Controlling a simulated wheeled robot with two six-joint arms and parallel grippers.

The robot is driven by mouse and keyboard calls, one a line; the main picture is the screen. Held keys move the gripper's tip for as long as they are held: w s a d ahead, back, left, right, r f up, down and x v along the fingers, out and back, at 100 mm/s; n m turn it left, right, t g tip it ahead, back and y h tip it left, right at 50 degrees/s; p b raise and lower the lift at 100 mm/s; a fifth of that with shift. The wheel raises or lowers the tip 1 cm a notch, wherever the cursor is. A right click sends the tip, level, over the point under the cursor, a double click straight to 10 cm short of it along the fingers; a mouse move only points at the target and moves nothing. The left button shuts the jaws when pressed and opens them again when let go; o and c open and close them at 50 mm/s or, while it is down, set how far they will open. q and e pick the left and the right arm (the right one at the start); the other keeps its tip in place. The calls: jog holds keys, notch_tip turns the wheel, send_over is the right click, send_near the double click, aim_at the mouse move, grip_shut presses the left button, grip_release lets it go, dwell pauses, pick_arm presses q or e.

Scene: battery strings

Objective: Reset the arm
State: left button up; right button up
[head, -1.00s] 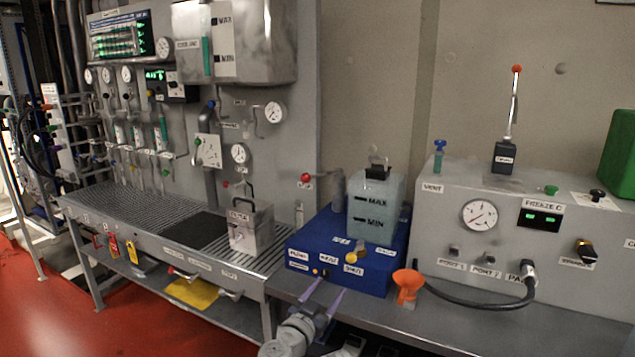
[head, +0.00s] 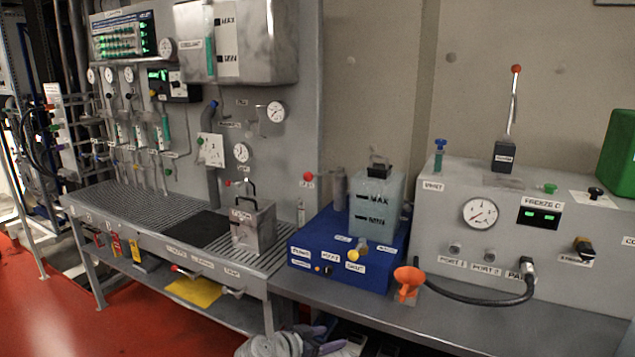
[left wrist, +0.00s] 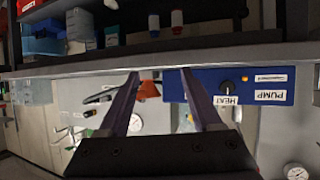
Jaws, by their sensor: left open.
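My left gripper (head: 322,340) is low at the bottom of the head view, below the bench's front edge. In the left wrist view its two purple fingers (left wrist: 160,75) are apart with nothing between them. That view is turned upside down. The bench edge and the blue pump box (left wrist: 245,88) lie beyond the fingers there. My right gripper is in neither view.
The blue box (head: 335,255) bears a clear tank (head: 375,205). An orange funnel (head: 408,280) and a black hose (head: 475,303) stand to its right. A metal canister (head: 254,228) sits on the grated bench. The red floor at lower left is clear.

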pick_arm(q)
jog(key=s+a+f+n+g+y, duration=0.4)
jog(key=s+a+f+y, duration=0.15)
jog(key=a, duration=0.45)
jog(key=s+a+f+n+g+y, duration=0.4)
jog(key=s+a+f+n, duration=0.15)
jog(key=a, duration=0.45)
jog(key=s+d+r+m+g+p, duration=0.1)
jog(key=s+d+r+m+p, duration=0.4)
jog(key=d+r+p, duration=0.3)
jog(key=s+d+y+p, duration=0.1)
jog(key=d, duration=0.2)
jog(key=shift+d, duration=0.35)
